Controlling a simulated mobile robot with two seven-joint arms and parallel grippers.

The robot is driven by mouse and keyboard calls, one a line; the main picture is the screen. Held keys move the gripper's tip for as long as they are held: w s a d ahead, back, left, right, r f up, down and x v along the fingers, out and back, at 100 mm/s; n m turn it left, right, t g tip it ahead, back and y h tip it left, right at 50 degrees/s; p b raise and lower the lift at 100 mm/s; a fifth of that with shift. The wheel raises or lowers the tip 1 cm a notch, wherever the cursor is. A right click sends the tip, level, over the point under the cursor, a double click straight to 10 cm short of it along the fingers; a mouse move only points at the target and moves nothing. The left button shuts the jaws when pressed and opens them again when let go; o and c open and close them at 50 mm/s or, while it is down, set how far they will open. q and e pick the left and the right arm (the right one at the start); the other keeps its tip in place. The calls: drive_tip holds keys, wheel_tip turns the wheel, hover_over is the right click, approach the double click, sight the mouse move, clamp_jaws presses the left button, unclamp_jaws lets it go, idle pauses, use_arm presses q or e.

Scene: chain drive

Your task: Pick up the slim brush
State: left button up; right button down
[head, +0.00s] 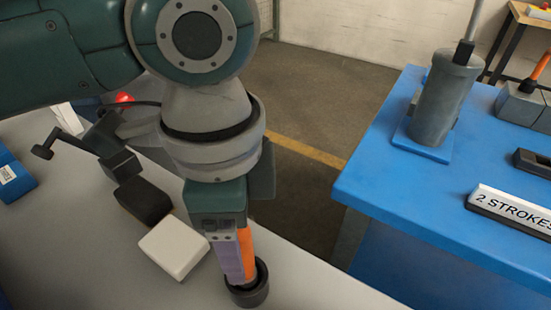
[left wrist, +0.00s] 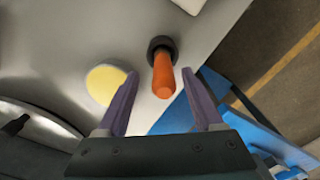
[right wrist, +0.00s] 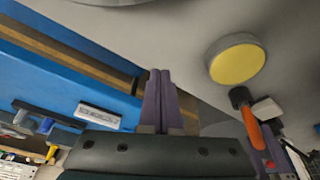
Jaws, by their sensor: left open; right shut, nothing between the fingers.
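The slim brush shows as an orange handle (head: 247,254) standing upright in a dark round cup (head: 250,293) on the grey table. In the head view my left gripper (head: 236,272) points down at the handle and partly hides it. In the left wrist view the orange handle (left wrist: 163,75) lies between the two spread purple fingers of my left gripper (left wrist: 161,82). I cannot tell whether either finger touches it. My right gripper (right wrist: 160,73) is shut and empty. In the right wrist view the orange handle (right wrist: 251,128) is apart from it, at the right.
A white block (head: 173,247) and a dark block (head: 143,200) lie left of the cup. A yellow-topped disc (left wrist: 105,84) is near the brush. Across a floor gap, a blue bench (head: 385,185) holds a grey cylinder (head: 446,98) and a "2 STROKES" sign (head: 512,212).

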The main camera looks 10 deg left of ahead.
use_arm(q)
drive_tip(key=f, duration=0.3)
drive_tip(key=shift+w+f, duration=0.2)
drive_tip(key=shift+f, duration=0.2)
clamp_jaws()
